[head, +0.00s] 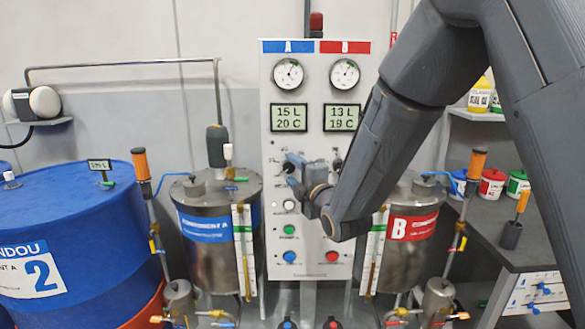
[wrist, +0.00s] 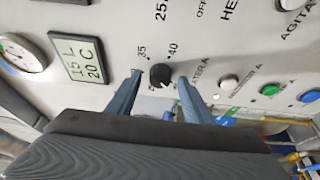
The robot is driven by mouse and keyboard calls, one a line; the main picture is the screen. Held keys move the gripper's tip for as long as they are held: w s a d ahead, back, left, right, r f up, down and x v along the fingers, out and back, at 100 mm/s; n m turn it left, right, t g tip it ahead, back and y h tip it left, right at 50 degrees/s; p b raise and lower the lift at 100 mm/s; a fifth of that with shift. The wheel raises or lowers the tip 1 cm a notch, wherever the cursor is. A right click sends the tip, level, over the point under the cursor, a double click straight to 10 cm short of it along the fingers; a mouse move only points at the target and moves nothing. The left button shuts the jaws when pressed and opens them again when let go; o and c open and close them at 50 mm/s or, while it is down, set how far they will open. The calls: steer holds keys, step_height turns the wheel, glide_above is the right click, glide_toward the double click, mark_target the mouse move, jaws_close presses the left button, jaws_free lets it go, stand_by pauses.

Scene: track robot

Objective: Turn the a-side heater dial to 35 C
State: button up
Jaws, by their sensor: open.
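The a-side heater dial is a small black knob (wrist: 160,75) on the white control panel (wrist: 110,22). In the wrist view the marks 35 and 40 show beside it. Its pointer is too small to read surely. My gripper (wrist: 159,80) is open, with one blue-grey finger on each side of the dial. I cannot tell whether either finger touches it. In the head view my gripper (head: 291,174) is at the A half of the panel (head: 270,215) and largely hides the dial. The A display (head: 289,118) reads 15 L, 20 C.
A white button (wrist: 229,83), green button (wrist: 270,89) and blue button (wrist: 310,96) are near the dial. The B display (head: 342,118) reads 13 L, 19 C. Steel tank A (head: 213,262) and tank B (head: 408,262) flank the panel. A blue drum (head: 85,215) is at left.

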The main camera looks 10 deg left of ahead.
steer(key=shift+w+a, duration=0.2)
steer(key=shift+w, duration=0.1)
steer(key=c, duration=1)
steer(key=shift+f+b, duration=0.1)
steer(key=shift+b, duration=0.25)
